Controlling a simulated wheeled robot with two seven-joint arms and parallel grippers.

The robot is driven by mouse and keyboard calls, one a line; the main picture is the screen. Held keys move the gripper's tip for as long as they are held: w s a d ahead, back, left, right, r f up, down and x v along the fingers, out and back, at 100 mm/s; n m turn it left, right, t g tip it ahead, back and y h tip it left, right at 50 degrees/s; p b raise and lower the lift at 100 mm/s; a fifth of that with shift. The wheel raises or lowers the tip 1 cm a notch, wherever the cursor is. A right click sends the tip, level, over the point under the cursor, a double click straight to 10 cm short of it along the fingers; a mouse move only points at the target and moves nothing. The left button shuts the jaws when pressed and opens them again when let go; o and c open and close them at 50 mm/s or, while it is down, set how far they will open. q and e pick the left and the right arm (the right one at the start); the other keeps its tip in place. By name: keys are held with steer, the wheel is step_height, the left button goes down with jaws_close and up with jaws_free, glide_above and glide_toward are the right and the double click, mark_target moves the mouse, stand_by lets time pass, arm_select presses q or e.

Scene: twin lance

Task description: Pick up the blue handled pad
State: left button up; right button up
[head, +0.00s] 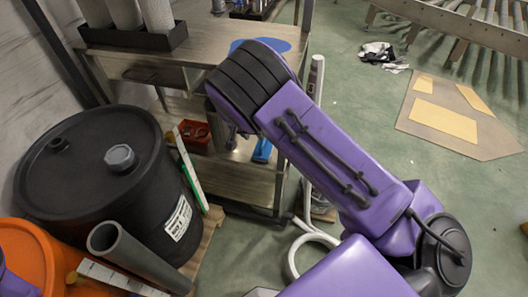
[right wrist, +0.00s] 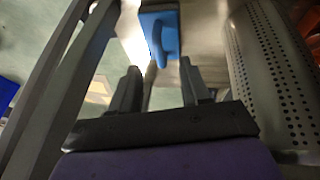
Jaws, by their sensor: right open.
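In the head view my right arm hides most of this gripper. My left gripper is not in view.
A perforated metal cylinder (right wrist: 268,80) stands close on the right in the wrist view. The shelf's tabletop (head: 200,48) lies above the pad. A red bin (head: 194,134) is left of it. A black drum (head: 85,165) stands at left.

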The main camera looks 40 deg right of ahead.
steer(key=x, duration=0.3)
steer(key=d+x, duration=0.1)
steer(key=x, duration=0.2)
steer(key=w+b+x, duration=0.1)
steer(key=x, duration=0.2)
steer(key=shift+d+r, duration=0.1)
steer(key=shift+d, duration=0.2)
steer(key=shift+s, duration=0.1)
jaws_close()
